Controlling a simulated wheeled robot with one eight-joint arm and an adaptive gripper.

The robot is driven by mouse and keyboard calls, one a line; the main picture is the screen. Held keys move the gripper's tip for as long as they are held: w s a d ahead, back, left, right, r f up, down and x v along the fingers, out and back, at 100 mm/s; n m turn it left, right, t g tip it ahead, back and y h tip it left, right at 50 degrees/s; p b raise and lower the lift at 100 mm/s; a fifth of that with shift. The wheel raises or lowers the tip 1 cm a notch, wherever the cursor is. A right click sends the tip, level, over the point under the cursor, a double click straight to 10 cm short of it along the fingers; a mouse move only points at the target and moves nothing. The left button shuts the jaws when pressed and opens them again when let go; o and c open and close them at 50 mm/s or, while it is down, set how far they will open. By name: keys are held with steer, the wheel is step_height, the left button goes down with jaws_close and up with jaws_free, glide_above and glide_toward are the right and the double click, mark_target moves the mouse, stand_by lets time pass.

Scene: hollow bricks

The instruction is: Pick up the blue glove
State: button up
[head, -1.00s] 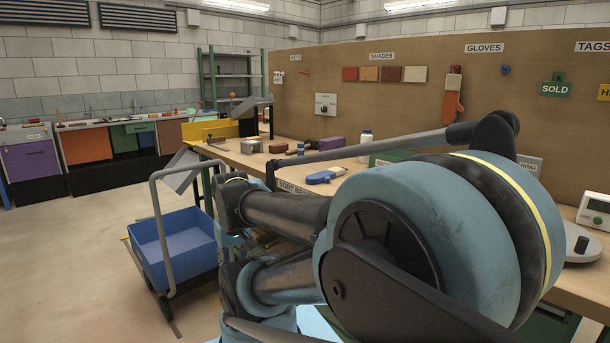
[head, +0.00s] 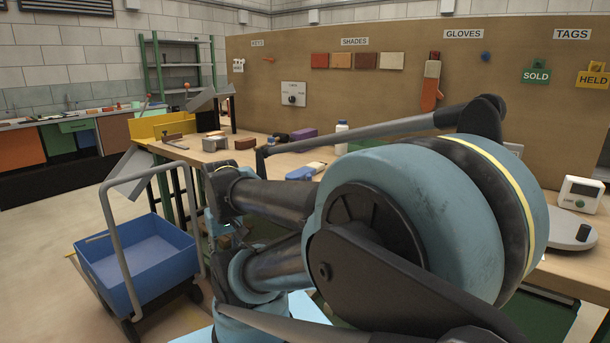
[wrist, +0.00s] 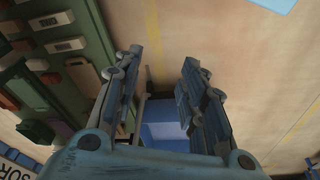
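The blue glove (head: 304,172) lies flat on the wooden bench (head: 262,157) in the head view, with a pale part at its right end. My arm in the foreground covers the bench just in front of it. My gripper (wrist: 158,75) shows in the wrist view with its two fingers spread apart and nothing between them. It points down past the bench side, over the floor and the blue cart tray. I cannot make out the glove in the wrist view, and the fingertips are not clear in the head view.
A blue cart (head: 140,262) stands left of the bench; its tray (wrist: 162,132) shows below my gripper. On the bench are a white bottle (head: 341,136), a purple block (head: 303,134) and a brown block (head: 245,143). An orange-red glove (head: 431,85) hangs on the board. Floor at left is open.

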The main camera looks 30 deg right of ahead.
steer(key=o, duration=0.6)
steer(key=shift+d+r, duration=0.2)
steer(key=shift+r, duration=0.4)
steer(key=shift+d+r, duration=0.15)
steer(key=shift+r, duration=0.45)
step_height(320, 180, up, 26)
steer(key=m+g, duration=0.2)
steer(key=m, duration=1.2)
glide_above(308, 165)
steer(key=s+a, duration=0.1)
steer(key=s, duration=0.1)
step_height(308, 165, down, 17)
steer(key=shift+a+r, duration=0.1)
